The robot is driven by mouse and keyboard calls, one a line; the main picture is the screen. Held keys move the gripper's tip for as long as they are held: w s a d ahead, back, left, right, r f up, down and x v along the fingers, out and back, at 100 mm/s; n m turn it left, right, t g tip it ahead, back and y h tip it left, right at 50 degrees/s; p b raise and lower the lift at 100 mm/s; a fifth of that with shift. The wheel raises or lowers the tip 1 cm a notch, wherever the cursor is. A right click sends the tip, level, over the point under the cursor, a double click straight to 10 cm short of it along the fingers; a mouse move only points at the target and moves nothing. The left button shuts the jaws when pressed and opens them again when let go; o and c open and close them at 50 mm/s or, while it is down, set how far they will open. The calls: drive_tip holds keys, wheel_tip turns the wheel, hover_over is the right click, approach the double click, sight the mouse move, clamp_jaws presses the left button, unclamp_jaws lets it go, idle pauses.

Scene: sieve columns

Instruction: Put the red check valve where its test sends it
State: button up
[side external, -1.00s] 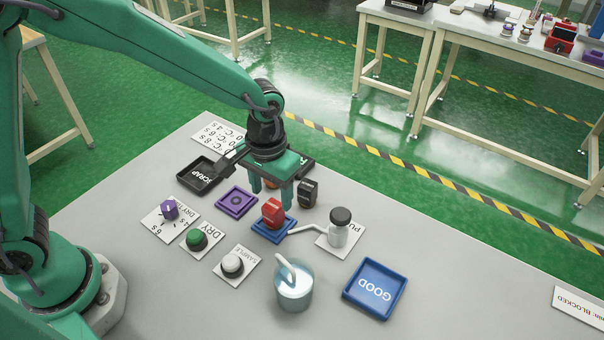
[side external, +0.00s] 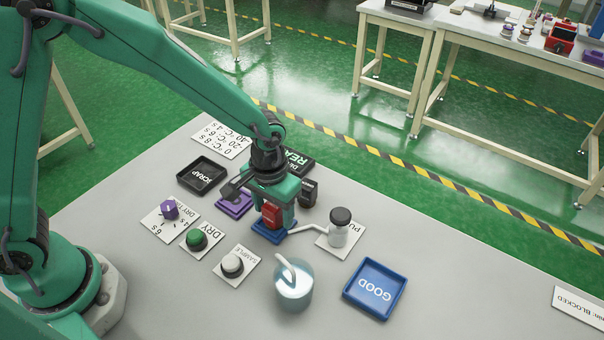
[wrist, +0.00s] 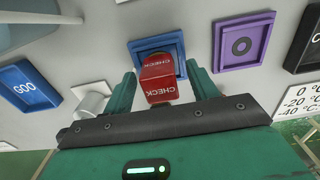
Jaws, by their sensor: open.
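The red check valve (side external: 271,215) stands on a small blue square pad (side external: 265,236) near the middle of the table. It also shows in the wrist view (wrist: 158,78), with CHECK printed on it. My gripper (side external: 271,219) is open, its fingers down on either side of the valve; in the wrist view (wrist: 163,88) a gap shows beside it. The blue GOOD tray (side external: 398,291) is empty at the right. The black SCRAP tray (side external: 222,183) is empty at the far left. A purple pad (side external: 235,212) lies beside the blue pad, partly hidden by my gripper in the side view.
A PU-labelled bottle pump (side external: 340,230) with a nozzle, a clear beaker (side external: 293,290), a white SAMPLE button (side external: 232,265), a green DRY button (side external: 197,239) and a purple dial (side external: 170,209) stand nearby. A black block (side external: 308,193) is close behind the gripper.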

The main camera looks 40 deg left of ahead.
sight(273, 208)
idle(0.3)
drive_tip(key=c, duration=1.2)
drive_tip(key=shift+r, duration=0.1)
drive_tip(key=shift+r, duration=0.65)
drive_tip(key=r, duration=0.3)
drive_tip(key=shift+s+d+r, duration=0.1)
drive_tip(key=shift+s+d, duration=0.15)
drive_tip(key=shift+s, duration=0.05)
drive_tip(key=s+d+r, duration=0.5)
drive_tip(key=s+r, duration=0.1)
drive_tip(key=s, duration=0.3)
drive_tip(key=shift+s+d+r, duration=0.15)
drive_tip(key=shift+d+r, duration=0.05)
drive_tip(key=shift+d, duration=0.2)
